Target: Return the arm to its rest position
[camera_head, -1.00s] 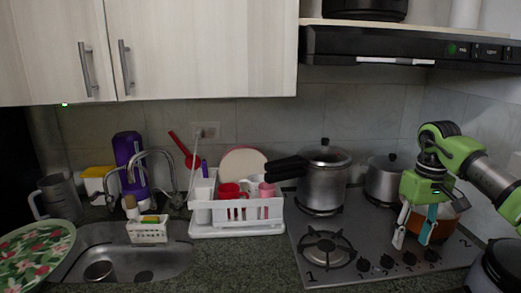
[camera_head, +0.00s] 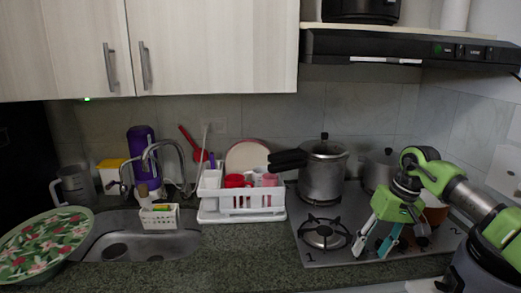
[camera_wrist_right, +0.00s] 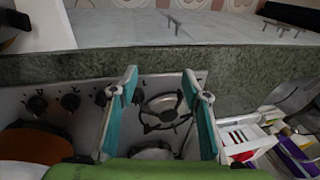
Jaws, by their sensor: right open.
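My right arm comes in from the right in the head view, a jointed green and grey arm. Its green gripper (camera_head: 371,248) is open and empty, hanging over the front part of the stove (camera_head: 345,262). The two fingers have teal inner pads and stand apart. In the right wrist view the open fingers (camera_wrist_right: 162,82) show with only air between them, and a burner lies beyond. My left gripper is not in view.
A pressure cooker (camera_head: 322,175) stands at the back of the stove, and an orange pot (camera_head: 435,212) is partly hidden behind my arm. A white dish rack (camera_head: 240,215) and a sink (camera_head: 130,247) are to the left. The range hood (camera_head: 400,47) hangs above.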

